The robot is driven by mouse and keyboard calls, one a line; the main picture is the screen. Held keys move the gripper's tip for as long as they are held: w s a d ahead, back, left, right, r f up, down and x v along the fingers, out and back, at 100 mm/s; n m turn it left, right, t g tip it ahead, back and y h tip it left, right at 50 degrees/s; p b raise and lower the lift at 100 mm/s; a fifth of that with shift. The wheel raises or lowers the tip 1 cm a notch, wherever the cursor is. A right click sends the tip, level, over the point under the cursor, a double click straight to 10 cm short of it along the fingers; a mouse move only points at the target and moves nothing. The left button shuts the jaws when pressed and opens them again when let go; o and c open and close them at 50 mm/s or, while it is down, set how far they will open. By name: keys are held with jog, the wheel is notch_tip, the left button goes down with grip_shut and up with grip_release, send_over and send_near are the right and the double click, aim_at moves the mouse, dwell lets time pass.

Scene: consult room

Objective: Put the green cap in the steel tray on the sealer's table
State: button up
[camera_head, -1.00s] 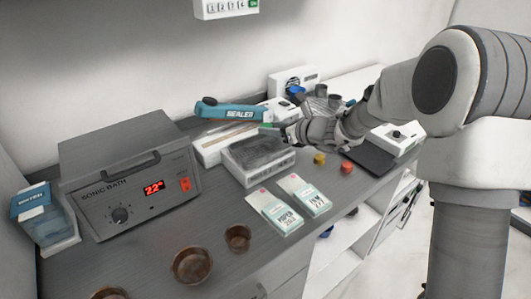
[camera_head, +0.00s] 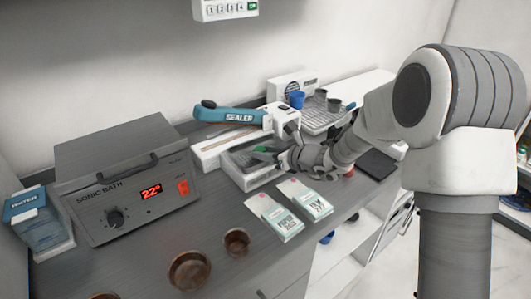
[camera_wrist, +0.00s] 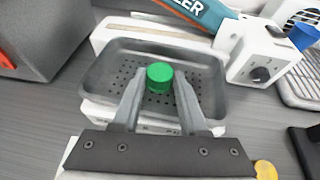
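The green cap (camera_wrist: 160,77) is between the two fingertips of my gripper (camera_wrist: 160,84), which look closed on its sides. The steel tray (camera_wrist: 102,76) has a perforated floor and sits on a white base in front of the sealer (camera_head: 232,116). The cap and fingertips are over the tray's interior, near its middle. I cannot tell whether the cap touches the tray floor. In the head view my gripper (camera_head: 271,151) reaches in from the right and hides part of the tray (camera_head: 236,160).
The sealer's blue arm is just behind the tray. A rack with cups (camera_head: 318,118) and a blue cup (camera_head: 297,99) stand to the right. Two packets (camera_head: 290,210) lie in front. The sonic bath (camera_head: 125,190) is left, with brown bowls (camera_head: 189,270) before it. A yellow cap (camera_wrist: 265,170) lies near my gripper.

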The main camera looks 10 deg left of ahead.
jog(key=o, duration=0.3)
jog(key=shift+o, duration=0.2)
jog(key=shift+r+p, duration=0.25)
jog(key=shift+p, duration=0.05)
jog(key=v, duration=1.2)
jog(key=s+d+r+n+g+h, duration=0.1)
jog(key=s+r+n+g, duration=0.15)
jog(key=s+n, duration=0.45)
jog(key=s+d+r+n+g+h, duration=0.1)
jog(key=s+r+n+g, duration=0.15)
jog(key=s+n, duration=0.4)
jog(key=s+d+r+n+t+h, duration=0.2)
jog(key=s+d+n+h, duration=0.7)
jog(key=d, duration=0.7)
jog(key=s+r+n, duration=0.1)
jog(key=s+n, duration=0.1)
jog(key=s, duration=0.2)
jog(key=shift+s+d+n+t+p, duration=0.15)
jog(key=shift+s+n+t+p, duration=0.05)
jog(key=shift+n+t+p, duration=0.15)
